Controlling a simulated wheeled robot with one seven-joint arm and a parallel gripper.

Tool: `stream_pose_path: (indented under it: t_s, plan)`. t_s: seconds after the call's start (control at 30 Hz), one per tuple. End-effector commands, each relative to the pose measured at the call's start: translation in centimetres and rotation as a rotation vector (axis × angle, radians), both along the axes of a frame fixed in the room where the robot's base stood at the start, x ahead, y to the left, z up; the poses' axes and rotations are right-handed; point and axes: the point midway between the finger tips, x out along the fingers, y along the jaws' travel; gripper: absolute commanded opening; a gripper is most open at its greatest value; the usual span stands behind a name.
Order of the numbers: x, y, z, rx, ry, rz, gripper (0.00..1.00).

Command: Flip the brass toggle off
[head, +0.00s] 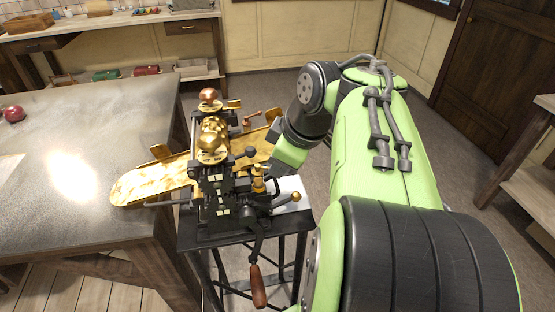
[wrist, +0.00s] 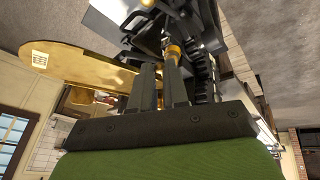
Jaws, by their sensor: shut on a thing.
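The drop roller machine (head: 215,195) is black and brass and stands on a small dark stand. In the wrist view, a brass toggle (wrist: 173,54) shows at the fingertips of my gripper (wrist: 161,76), against the black machine frame. The two dark fingers are close together, shut on this brass piece. In the head view, my green hand reaches in at the machine's right side, and the fingertips are hard to make out among the brass and black parts. Which way the toggle leans is not clear.
A long brass tray (head: 140,185) extends left over the grey worktable (head: 60,130). A crank with a wooden handle (head: 258,287) hangs at the machine's front. A copper ball knob (head: 208,95) tops it. A black gear rack (wrist: 203,84) is close to the right finger.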

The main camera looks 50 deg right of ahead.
Motion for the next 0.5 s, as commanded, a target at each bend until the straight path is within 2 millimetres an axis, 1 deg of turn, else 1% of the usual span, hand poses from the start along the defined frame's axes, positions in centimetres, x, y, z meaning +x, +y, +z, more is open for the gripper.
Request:
stream_pose_path:
  t_s: [0.03, 0.07, 0.2, 0.43, 0.5]
  plan:
    - [-0.04, 0.03, -0.03, 0.001, 0.002, 0.001, 0.0]
    - [-0.03, 0.02, -0.04, 0.001, 0.002, 0.001, 0.19]
    - [-0.02, 0.03, -0.03, 0.001, 0.002, 0.001, 0.4]
    - [-0.02, 0.01, -0.01, 0.001, 0.001, 0.002, 0.4]
    - [-0.1, 0.01, 0.29, 0.0, 0.0, 0.001, 0.4]
